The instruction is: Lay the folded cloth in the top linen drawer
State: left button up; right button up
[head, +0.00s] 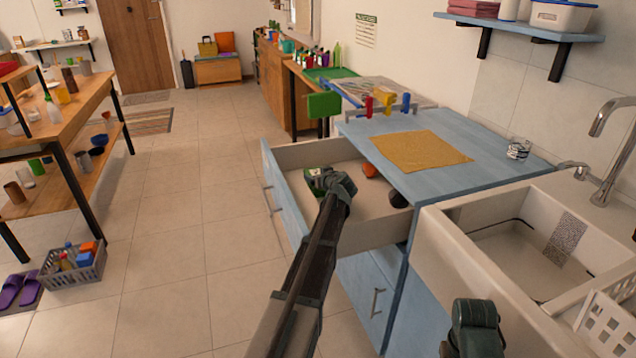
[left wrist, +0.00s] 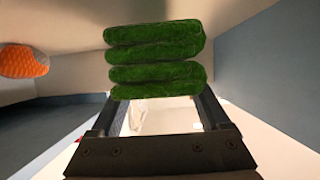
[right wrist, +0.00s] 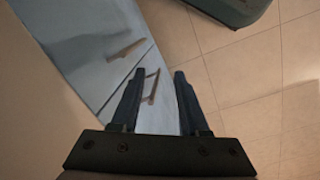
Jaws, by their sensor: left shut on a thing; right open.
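The folded green cloth (left wrist: 155,60) shows as several stacked layers at the fingertips in the left wrist view. In the head view a small part of the cloth (head: 313,184) shows beside my left gripper (head: 322,181). The gripper is shut on the cloth and reaches into the open top drawer (head: 295,156) of the blue cabinet. I cannot tell whether the cloth touches the drawer floor. My right gripper (right wrist: 155,78) is open and empty, near the cabinet fronts and the floor in the right wrist view.
An orange item (left wrist: 25,62), also in the head view (head: 370,170), and a dark item (head: 398,200) lie in the drawer. A yellow mat (head: 420,149) lies on the blue countertop (head: 480,168). A sink (head: 520,250) stands at right.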

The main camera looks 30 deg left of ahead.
pick_arm(q)
jog(key=shift+r, duration=0.1)
jog(key=shift+f+b, duration=0.55)
jog(key=shift+f, duration=0.15)
jog(key=o, duration=1.3)
jog(key=shift+r, duration=0.25)
jog(key=shift+s+d+r+p, duration=0.15)
jog(key=shift+r+p, duration=0.25)
jog(key=shift+p, duration=0.15)
jog(key=shift+s+d+r+p, duration=0.1)
jog(key=shift+r+p, duration=0.3)
jog(key=shift+p, duration=0.1)
jog(key=p+v, duration=0.4)
jog(key=v, duration=0.7)
